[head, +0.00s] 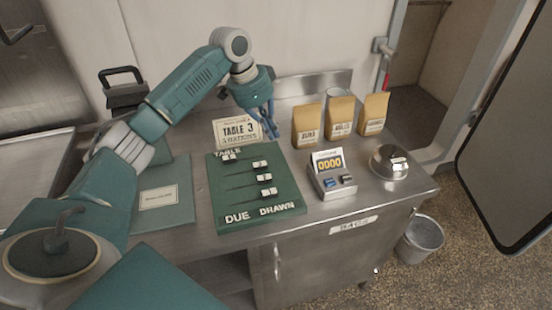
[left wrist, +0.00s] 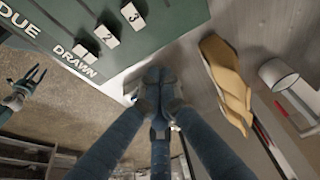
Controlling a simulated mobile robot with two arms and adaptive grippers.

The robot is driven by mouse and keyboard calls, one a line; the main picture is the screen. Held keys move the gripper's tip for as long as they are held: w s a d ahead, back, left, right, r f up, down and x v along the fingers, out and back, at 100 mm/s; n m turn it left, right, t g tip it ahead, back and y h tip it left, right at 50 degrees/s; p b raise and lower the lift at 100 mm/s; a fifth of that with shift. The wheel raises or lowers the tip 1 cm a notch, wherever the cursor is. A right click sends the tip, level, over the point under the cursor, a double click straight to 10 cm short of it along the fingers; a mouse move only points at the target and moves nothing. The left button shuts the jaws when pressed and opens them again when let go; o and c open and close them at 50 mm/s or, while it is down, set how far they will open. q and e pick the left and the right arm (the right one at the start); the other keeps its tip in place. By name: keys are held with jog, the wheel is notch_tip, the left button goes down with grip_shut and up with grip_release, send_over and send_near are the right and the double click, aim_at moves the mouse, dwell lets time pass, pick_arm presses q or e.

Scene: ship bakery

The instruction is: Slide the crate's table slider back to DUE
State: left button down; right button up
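The green slider board (head: 230,198) lies on the steel counter, with DUE at its left and DRAWN at its right. Slider 3 (head: 260,164) sits at the DRAWN end, as do slider 2 (head: 264,177) and the slider nearest the lettering (head: 267,191). The topmost slider (head: 229,156) is at the left, DUE side. A card (head: 239,131) reading TABLE 3 stands behind the board. My left gripper (head: 271,134) is beside that card, fingertips together and empty; slider 3 (left wrist: 132,15) shows in the left wrist view. My right gripper (left wrist: 32,76) shows there, apparently open, away from the board.
A counter device (head: 332,187) reading 0000 stands right of the board. Paper bags (head: 340,119) stand behind it, and a round metal scale (head: 389,163) is farther right. A green folder (head: 163,202) lies left of the board. A bucket (head: 420,240) is on the floor.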

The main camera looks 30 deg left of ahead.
aim_at(260, 167)
pick_arm(q)
jog(key=p+x, duration=0.2)
jog(key=x, duration=0.8)
jog(key=shift+w+f+p, duration=0.2)
jog(key=shift+p, duration=0.2)
jog(key=shift+s+a+f+p, duration=0.15)
jog(key=shift+s+a+p, duration=0.75)
jog(key=shift+s+a, duration=0.45)
jog(key=shift+s, duration=0.15)
pick_arm(e)
notch_tip(260, 167, up, 4)
jog(key=shift+a+r, duration=0.1)
jog(key=shift+a, duration=0.05)
pick_arm(q)
jog(key=shift+w+f, duration=0.1)
jog(key=shift+w, duration=0.05)
pick_arm(e)
jog(key=shift+w, duration=0.1)
